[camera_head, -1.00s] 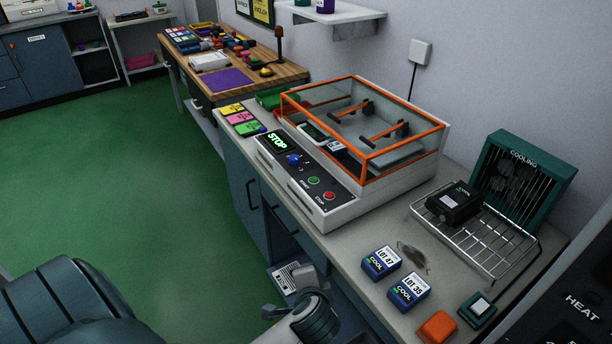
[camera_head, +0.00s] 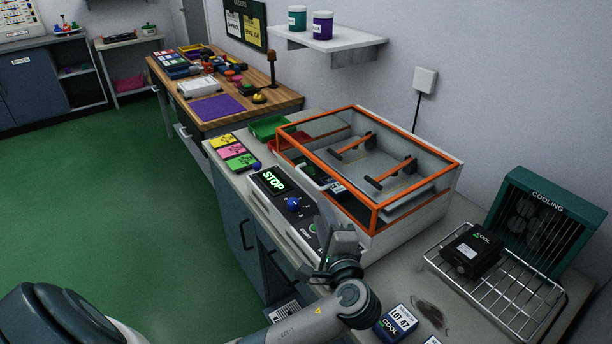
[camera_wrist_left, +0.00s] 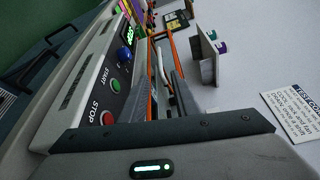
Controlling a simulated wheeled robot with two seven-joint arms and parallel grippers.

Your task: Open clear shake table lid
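The shake table (camera_head: 290,226) is a pale box with a front control panel reading STOP. A pale handle shows on the lid's near side, partly hidden. My left gripper (camera_head: 338,232) is in front of the panel's right end, near the lid's front corner, and hides the red button. In the left wrist view its grey fingers (camera_wrist_left: 176,92) point toward the orange lid edge (camera_wrist_left: 152,65); their gap is unclear. My right gripper is out of view.
A wire rack (camera_head: 490,290) with a black device and a green COOLING unit (camera_head: 540,220) stand to the right. A blue LOT 47 box (camera_head: 397,322) is on the counter close to my left arm. A wall shelf (camera_head: 335,42) hangs behind.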

